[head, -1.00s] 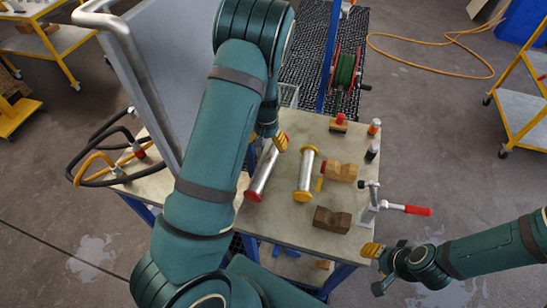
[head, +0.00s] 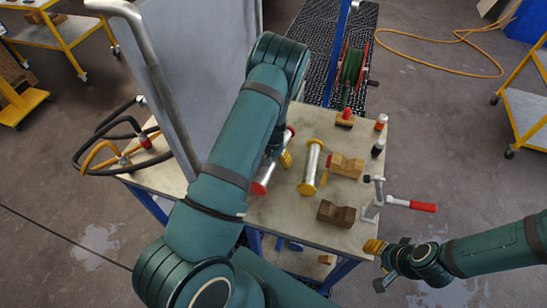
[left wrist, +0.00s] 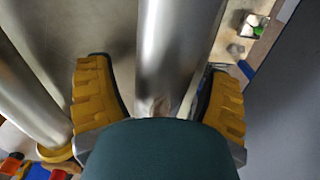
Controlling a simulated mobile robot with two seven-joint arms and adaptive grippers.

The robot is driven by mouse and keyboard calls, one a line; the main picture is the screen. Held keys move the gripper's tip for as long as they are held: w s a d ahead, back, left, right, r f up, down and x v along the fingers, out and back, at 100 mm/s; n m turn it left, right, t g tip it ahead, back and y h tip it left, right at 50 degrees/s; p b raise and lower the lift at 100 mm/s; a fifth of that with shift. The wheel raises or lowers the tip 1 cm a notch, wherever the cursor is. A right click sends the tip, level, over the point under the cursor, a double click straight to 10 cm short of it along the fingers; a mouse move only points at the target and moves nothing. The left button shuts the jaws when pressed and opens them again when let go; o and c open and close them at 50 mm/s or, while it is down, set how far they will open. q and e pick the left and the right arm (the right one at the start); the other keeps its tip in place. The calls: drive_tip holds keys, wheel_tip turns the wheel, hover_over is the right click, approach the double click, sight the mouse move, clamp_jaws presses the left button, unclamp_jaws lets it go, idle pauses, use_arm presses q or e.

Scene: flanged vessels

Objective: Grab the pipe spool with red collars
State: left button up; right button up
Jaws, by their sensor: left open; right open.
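The pipe spool with red collars (head: 268,172) lies on the table, a silver tube partly hidden under my left arm. One red collar shows at its near end and part of the other at its far end. My left gripper (head: 281,159) is open over the tube's middle. In the left wrist view its yellow fingers (left wrist: 160,85) stand on either side of the silver tube (left wrist: 180,50), with a gap on the left; contact on the right is unclear. My right gripper (head: 377,264) is open and empty off the table's front right corner.
A spool with yellow collars (head: 312,165) lies close to the right. Wooden V-blocks (head: 336,213) and a red-handled clamp (head: 408,204) stand further right.

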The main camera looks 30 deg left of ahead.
use_arm(q)
drive_tip(key=shift+f, duration=0.15)
clamp_jaws()
